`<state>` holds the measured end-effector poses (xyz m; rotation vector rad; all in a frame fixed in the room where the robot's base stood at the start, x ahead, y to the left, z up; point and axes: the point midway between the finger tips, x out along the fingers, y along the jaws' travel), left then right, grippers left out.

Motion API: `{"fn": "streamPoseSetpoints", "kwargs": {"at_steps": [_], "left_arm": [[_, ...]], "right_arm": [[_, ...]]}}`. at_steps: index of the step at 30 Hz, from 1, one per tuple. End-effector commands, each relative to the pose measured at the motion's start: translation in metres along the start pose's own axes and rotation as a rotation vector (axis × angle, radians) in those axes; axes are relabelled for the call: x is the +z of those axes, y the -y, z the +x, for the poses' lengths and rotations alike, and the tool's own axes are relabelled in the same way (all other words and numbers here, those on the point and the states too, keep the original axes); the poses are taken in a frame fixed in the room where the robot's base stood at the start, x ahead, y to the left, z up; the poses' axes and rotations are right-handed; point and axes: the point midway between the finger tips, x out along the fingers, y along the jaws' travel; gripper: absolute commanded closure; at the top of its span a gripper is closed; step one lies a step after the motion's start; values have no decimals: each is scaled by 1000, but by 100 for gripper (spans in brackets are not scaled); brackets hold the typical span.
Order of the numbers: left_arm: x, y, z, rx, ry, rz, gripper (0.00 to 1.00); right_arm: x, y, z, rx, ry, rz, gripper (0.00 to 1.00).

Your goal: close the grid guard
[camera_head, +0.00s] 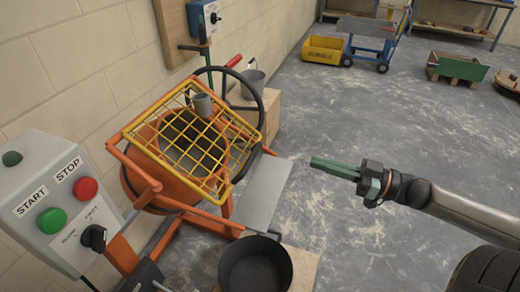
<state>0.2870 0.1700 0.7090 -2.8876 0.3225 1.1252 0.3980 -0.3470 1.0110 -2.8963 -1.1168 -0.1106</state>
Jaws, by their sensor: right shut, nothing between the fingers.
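The grid guard (160,152) is a yellow wire grid in a yellow frame. It sits tilted over the mouth of the orange mixer drum (141,180); I cannot tell whether its edge rests on the rim. The dark drum opening shows through the bars. My right gripper (318,163) comes in from the right. It is shut and empty, pointing left, clear of the guard and to its right. My left gripper is not in view.
A control box (50,190) with start and stop buttons stands at the left. A black handwheel (262,112) is behind the guard. A grey chute plate (262,195) and a black tub (255,266) are in front right. The floor (350,115) beyond is mostly free.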

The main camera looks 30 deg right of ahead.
Motion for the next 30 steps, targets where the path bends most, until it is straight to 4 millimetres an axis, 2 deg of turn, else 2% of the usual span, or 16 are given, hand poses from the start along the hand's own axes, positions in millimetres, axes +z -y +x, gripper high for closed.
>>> {"fn": "streamPoseSetpoints", "kwargs": {"at_steps": [13, 28, 30], "left_arm": [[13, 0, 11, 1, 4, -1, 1], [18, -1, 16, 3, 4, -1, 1], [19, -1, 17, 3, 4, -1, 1]], "right_arm": [[1, 0, 51, -3, -5, -5, 100], [-1, 0, 99, 0, -5, -3, 100], [7, -1, 105, 1, -6, -1, 100]]}}
